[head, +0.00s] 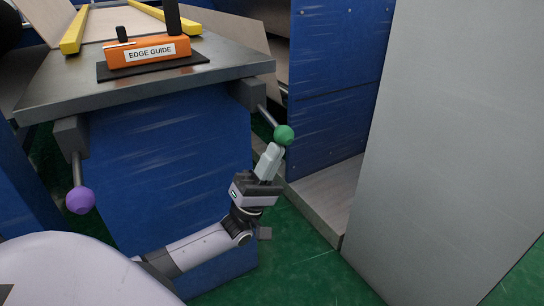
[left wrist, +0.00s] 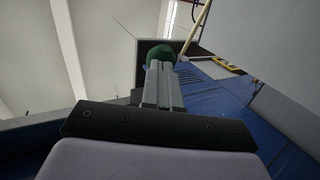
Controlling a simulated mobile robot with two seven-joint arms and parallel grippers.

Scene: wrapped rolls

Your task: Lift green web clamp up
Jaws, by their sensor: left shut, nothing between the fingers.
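The green web clamp shows as a green ball knob (head: 284,135) on a short grey lever angled down and right from a dark block at the right front corner of the steel table. My left gripper (head: 270,153) points up, with its fingertips just below the green knob, touching or very close to it. Its fingers are shut with nothing between them. In the left wrist view the green knob (left wrist: 160,54) is dark and sits just beyond the closed fingertips (left wrist: 161,70). My right gripper is not in view.
A purple ball knob (head: 80,201) hangs on a lever at the table's left front corner. An orange edge guide (head: 148,52) sits on the steel table (head: 225,64). A blue panel (head: 335,80) and a large grey panel (head: 450,150) stand at right. Green floor (head: 300,265) is open below.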

